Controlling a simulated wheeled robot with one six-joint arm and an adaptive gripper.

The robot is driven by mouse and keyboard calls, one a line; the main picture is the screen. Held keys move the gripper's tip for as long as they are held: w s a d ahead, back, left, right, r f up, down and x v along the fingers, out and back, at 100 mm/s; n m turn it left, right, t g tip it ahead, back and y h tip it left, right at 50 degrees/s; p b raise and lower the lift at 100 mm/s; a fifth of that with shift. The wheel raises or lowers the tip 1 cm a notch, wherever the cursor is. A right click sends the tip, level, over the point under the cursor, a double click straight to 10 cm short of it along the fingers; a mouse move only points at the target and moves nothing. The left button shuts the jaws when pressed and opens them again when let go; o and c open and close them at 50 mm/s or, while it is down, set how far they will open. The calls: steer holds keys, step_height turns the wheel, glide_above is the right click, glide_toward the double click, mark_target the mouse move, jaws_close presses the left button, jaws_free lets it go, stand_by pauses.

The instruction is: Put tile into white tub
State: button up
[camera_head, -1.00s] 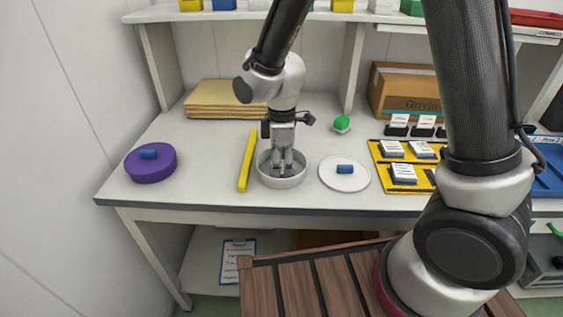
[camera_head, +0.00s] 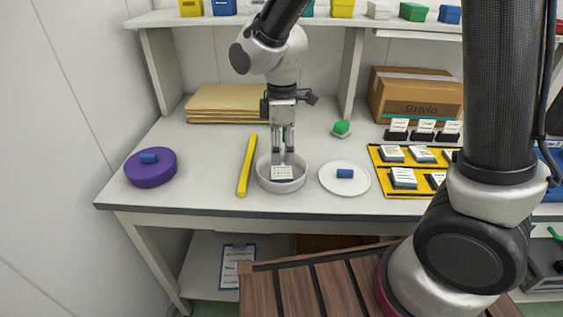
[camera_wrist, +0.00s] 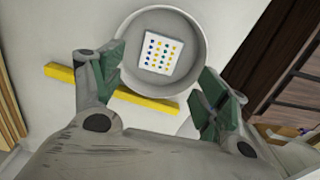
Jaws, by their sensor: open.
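The tile (camera_head: 282,172) is a small white square, and in the wrist view (camera_wrist: 160,55) its face shows rows of coloured dots. It lies inside the round white tub (camera_head: 262,178), on its floor as far as I can tell. The tub's rim also shows in the wrist view (camera_wrist: 203,48). My gripper (camera_head: 283,151) is above the tub, pointing down, its fingers apart and empty. In the wrist view my gripper (camera_wrist: 155,85) has its two green-padded fingers wide open, with the tub and tile beyond them.
A yellow bar (camera_head: 247,165) lies just left of the tub. A white plate (camera_head: 328,185) with a blue piece (camera_head: 345,173) is to the right. A purple round container (camera_head: 150,173) stands at the left. A yellow rack (camera_head: 384,164) and a cardboard box (camera_head: 415,97) are further right.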

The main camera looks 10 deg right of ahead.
step_height(320, 180, up, 5)
steer(key=shift+r, duration=0.2)
steer(key=s+d+r+m+t, duration=0.15)
steer(key=d+r+m, duration=0.3)
steer(key=d, duration=0.45)
steer(key=s+d+r+m+t, duration=0.1)
steer(key=s+d+r+m, duration=0.3)
steer(key=d, duration=0.4)
steer(key=s+d+r+m+t, duration=0.1)
steer(key=s+d+r+m, duration=0.1)
steer(key=s+d+m, duration=0.6)
steer(key=shift+s+d+r+t, duration=0.35)
steer(key=shift+s+d+r, duration=0.05)
steer(key=shift+s+d, duration=0.8)
